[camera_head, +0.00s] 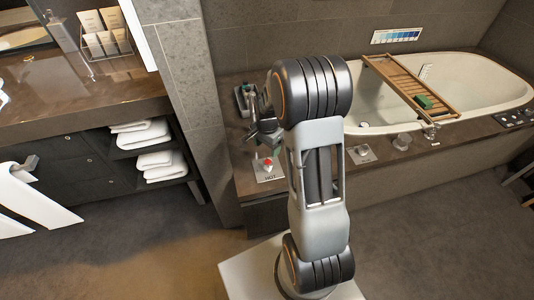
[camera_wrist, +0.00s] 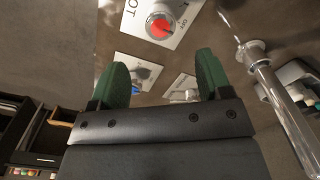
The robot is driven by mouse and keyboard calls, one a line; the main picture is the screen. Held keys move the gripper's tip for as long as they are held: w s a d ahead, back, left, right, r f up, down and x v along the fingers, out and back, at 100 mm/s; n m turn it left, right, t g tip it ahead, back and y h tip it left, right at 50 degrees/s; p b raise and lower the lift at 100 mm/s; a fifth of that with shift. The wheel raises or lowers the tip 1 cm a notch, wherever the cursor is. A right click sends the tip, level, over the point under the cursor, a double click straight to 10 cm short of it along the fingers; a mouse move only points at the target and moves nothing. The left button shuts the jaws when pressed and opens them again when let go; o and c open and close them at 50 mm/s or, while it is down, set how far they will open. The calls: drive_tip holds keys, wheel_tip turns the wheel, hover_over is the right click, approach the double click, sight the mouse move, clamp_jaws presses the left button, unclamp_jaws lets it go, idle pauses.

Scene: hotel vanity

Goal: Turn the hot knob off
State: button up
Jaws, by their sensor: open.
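The hot knob (camera_head: 268,164) has a red top and sits on a white plate marked HOT, on the brown tub deck near its left end. In the wrist view the hot knob (camera_wrist: 160,26) shows at the top centre, with "OFF" lettering on its plate and a red pointer on its face. My gripper (camera_wrist: 162,62) has two green fingers spread apart with nothing between them. The knob appears beyond the fingertips, apart from them. In the head view my gripper (camera_head: 264,133) is above and just behind the knob, partly hidden by my arm.
A second plate with a blue-marked knob (camera_wrist: 142,73) and a metal pipe (camera_wrist: 268,70) show in the wrist view. In the head view the bathtub (camera_head: 480,85) holds a wooden tray (camera_head: 400,82). A vanity counter (camera_head: 110,95) with towels below stands left.

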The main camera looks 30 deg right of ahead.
drive_tip(key=shift+r, duration=1.75)
